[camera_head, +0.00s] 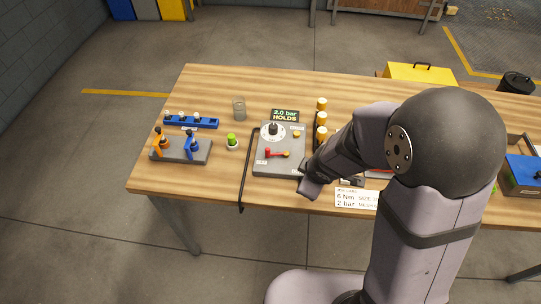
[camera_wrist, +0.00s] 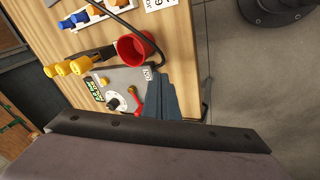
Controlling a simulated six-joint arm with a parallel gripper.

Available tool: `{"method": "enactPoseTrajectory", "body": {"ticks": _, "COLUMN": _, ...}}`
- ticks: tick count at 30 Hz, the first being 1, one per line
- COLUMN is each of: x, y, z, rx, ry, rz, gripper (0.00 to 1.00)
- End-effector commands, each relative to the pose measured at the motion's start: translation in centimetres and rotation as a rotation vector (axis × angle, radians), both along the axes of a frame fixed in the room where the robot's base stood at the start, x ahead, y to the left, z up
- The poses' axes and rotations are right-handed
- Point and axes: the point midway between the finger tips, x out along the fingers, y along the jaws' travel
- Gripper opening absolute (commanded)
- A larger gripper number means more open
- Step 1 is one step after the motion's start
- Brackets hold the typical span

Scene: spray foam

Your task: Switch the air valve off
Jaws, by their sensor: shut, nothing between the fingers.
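The air valve is a red lever (camera_head: 277,153) on a grey panel (camera_head: 262,170), with its red knob end to the left and a brass pivot at its right end. In the wrist view the red lever (camera_wrist: 138,101) shows just left of my gripper (camera_wrist: 166,80). My gripper's blue-grey fingers are together and empty, over the panel's edge beside the lever. They look apart from it, but I cannot tell the gap surely. In the head view my wrist hides the fingers. The panel's small labels are unreadable.
Above the lever are a black knob on a white dial (camera_head: 273,130) and a display (camera_head: 285,115) reading "2.0 bar HOLDS". A black hose or rod (camera_head: 243,172) runs left of the panel. A red cup (camera_wrist: 135,48) and yellow-capped parts (camera_wrist: 65,68) stand close by.

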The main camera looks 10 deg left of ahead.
Motion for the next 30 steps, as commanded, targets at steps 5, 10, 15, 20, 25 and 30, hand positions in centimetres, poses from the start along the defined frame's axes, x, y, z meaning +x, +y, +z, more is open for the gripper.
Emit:
{"method": "enactPoseTrajectory", "body": {"ticks": 5, "x": 1.5, "y": 5.3, "z": 1.9, "rx": 0.117, "ry": -0.109, "rz": 0.249, "gripper": 0.00}}
{"method": "enactPoseTrajectory", "body": {"ticks": 10, "x": 1.5, "y": 7.7, "z": 2.9, "rx": 0.190, "ry": -0.145, "rz": 0.320, "gripper": 0.00}}
{"method": "enactPoseTrajectory", "body": {"ticks": 15, "x": 1.6, "y": 8.1, "z": 3.0, "rx": 0.203, "ry": -0.153, "rz": 0.331, "gripper": 0.00}}
{"method": "enactPoseTrajectory", "body": {"ticks": 20, "x": 1.8, "y": 8.3, "z": 2.4, "rx": 0.202, "ry": -0.152, "rz": 0.331, "gripper": 0.00}}
{"method": "enactPoseTrajectory", "body": {"ticks": 25, "x": 2.6, "y": 8.9, "z": 0.8, "rx": 0.201, "ry": -0.150, "rz": 0.329, "gripper": 0.00}}
{"method": "enactPoseTrajectory", "body": {"ticks": 30, "x": 3.8, "y": 10.0, "z": -1.6, "rx": 0.200, "ry": -0.149, "rz": 0.328, "gripper": 0.00}}
